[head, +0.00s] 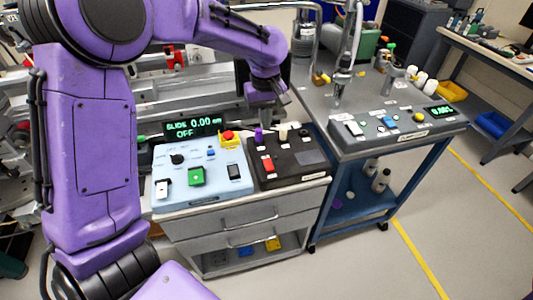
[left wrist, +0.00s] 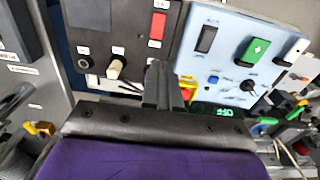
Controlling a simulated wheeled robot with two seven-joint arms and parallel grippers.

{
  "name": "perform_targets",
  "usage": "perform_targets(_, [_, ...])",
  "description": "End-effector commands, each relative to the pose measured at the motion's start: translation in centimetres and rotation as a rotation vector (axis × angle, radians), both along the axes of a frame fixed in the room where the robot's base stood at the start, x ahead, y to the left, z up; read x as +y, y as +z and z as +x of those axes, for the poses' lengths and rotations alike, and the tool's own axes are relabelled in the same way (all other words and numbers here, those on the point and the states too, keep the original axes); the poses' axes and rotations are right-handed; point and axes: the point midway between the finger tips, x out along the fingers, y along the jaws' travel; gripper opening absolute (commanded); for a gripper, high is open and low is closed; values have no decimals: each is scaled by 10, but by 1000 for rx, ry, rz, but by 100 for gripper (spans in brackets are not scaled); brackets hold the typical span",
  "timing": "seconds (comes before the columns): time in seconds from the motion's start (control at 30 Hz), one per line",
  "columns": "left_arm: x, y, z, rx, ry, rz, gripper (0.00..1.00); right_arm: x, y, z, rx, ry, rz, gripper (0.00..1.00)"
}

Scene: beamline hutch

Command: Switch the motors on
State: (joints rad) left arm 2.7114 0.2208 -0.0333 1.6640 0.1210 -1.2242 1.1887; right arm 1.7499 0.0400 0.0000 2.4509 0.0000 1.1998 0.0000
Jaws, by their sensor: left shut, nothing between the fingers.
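The light blue control panel (head: 208,179) carries a green square button (head: 196,177), a black rocker (head: 234,172), a white switch (head: 163,188), a black knob (head: 177,159) and a red mushroom button (head: 228,136) on yellow. A display (head: 192,127) behind it reads SLIDE 0.00 mm OFF. The dark panel (head: 292,171) beside it carries a red rocker (head: 268,164) and purple, cream and black knobs. My left gripper (left wrist: 165,72) is shut and empty, close to the purple knob (head: 258,135); contact is unclear. The panel labels are too small to read. My right gripper is out of view.
Both panels sit on a grey drawer cabinet (head: 250,216). To the right, a blue-framed cart (head: 322,195) carries another grey control panel (head: 395,126) with a lit display. Bare floor with a yellow line (head: 420,258) lies at the right.

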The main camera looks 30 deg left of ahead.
Motion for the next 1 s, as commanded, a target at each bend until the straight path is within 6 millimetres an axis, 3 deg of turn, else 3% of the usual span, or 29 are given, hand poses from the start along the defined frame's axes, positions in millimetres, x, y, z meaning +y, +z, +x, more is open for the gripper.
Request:
perform_targets(0.6, [0,-118,-1,4,0,-2,0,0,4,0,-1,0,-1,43])
perform_targets(0.8, [0,-135,0,0,0,0,0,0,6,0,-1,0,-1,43])
perform_targets(1.0, [0,-137,0,-1,-1,1,0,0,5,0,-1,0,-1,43])
